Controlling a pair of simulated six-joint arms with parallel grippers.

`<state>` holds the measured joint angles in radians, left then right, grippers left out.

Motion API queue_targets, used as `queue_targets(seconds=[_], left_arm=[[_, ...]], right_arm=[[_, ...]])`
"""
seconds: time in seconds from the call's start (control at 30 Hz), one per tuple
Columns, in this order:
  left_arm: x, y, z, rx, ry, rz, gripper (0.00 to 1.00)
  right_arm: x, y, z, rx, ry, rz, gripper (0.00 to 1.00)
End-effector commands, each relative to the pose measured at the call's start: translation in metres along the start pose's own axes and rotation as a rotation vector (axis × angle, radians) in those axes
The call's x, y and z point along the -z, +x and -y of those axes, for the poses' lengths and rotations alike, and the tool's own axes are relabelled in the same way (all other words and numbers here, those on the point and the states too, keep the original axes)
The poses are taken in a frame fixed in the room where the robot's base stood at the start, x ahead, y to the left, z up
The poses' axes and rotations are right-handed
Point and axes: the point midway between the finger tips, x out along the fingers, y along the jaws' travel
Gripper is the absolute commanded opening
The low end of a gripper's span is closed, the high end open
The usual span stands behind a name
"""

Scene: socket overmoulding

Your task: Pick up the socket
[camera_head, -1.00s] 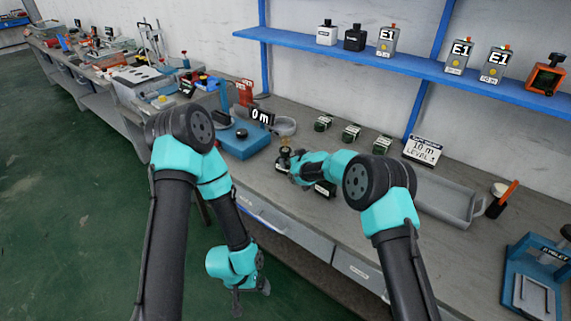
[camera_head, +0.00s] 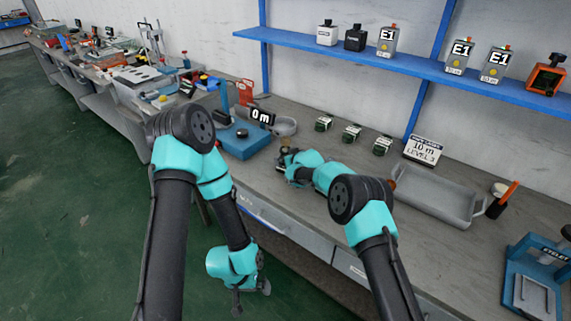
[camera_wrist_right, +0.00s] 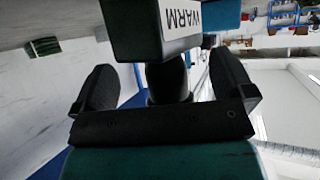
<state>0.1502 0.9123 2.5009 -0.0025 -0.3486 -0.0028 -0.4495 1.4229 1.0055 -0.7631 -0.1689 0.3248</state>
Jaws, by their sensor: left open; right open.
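My left gripper (camera_head: 252,289) hangs low over the green floor in front of the bench, open and empty. My right gripper (camera_head: 284,158) is over the bench top, to the right of the blue stand; its fingers are small and partly hidden by my arm. In the right wrist view the right gripper (camera_wrist_right: 168,82) is open, its black fingers wide apart.
Small dark labelled blocks (camera_head: 351,132) stand in a row behind. A grey tray (camera_head: 435,199) and a "LEVEL 3" sign (camera_head: 423,150) are to the right.

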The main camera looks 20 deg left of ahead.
Motion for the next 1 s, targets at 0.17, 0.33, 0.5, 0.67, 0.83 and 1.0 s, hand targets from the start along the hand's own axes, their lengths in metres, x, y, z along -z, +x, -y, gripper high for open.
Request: queue_targets(seconds=[0.17, 0.33, 0.5, 0.67, 0.83, 1.0], left_arm=[[0.0000, 0.0000, 0.0000, 0.000, 0.000, 0.000, 1.00], [0.0000, 0.0000, 0.0000, 0.000, 0.000, 0.000, 1.00], [0.0000, 0.0000, 0.0000, 0.000, 0.000, 0.000, 1.00], [0.0000, 0.0000, 0.0000, 0.000, 0.000, 0.000, 1.00], [0.0000, 0.0000, 0.0000, 0.000, 0.000, 0.000, 1.00], [0.0000, 0.0000, 0.0000, 0.000, 0.000, 0.000, 1.00]], right_arm=[[0.0004, 0.0022, -0.0003, -0.001, 0.000, 0.000, 1.00], [0.0003, 0.0020, -0.0002, -0.001, 0.000, 0.000, 1.00], [0.0003, 0.0020, -0.0002, -0.001, 0.000, 0.000, 1.00], [0.0003, 0.0020, -0.0002, -0.001, 0.000, 0.000, 0.88], [0.0003, 0.0020, -0.0002, 0.000, 0.000, 0.000, 0.71], [-0.0001, 0.0021, -0.0001, 0.000, 0.000, 0.000, 0.55]])
